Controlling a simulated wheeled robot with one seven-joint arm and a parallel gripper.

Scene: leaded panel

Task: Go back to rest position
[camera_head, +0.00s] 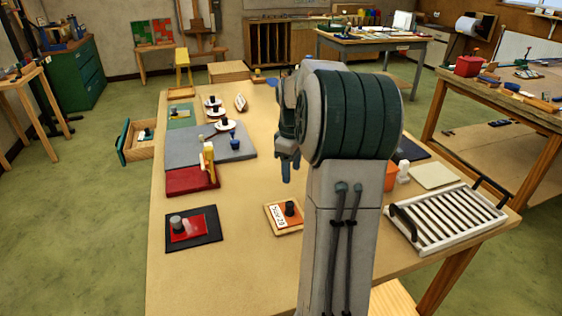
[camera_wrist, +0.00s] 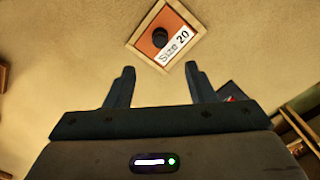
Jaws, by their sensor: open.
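My gripper (camera_wrist: 160,86) is open and empty in the wrist view, with its two dark fingers spread apart over the table. In the head view my gripper (camera_head: 287,168) points down above the wooden table (camera_head: 240,255), partly hidden by my arm. A small wooden tray (camera_wrist: 140,28) with a "Size 20" label, an orange-red inside and a dark knob lies beyond the fingertips, apart from them. The same tray shows in the head view beside my arm.
A black mat with a red piece (camera_head: 188,228) lies at the front left, and a red pad (camera_head: 190,181) behind it. A grey board (camera_head: 180,150) holds several small items. A slatted rack (camera_head: 445,218) stands at right. An open drawer (camera_head: 140,150) juts out left. The table's front middle is clear.

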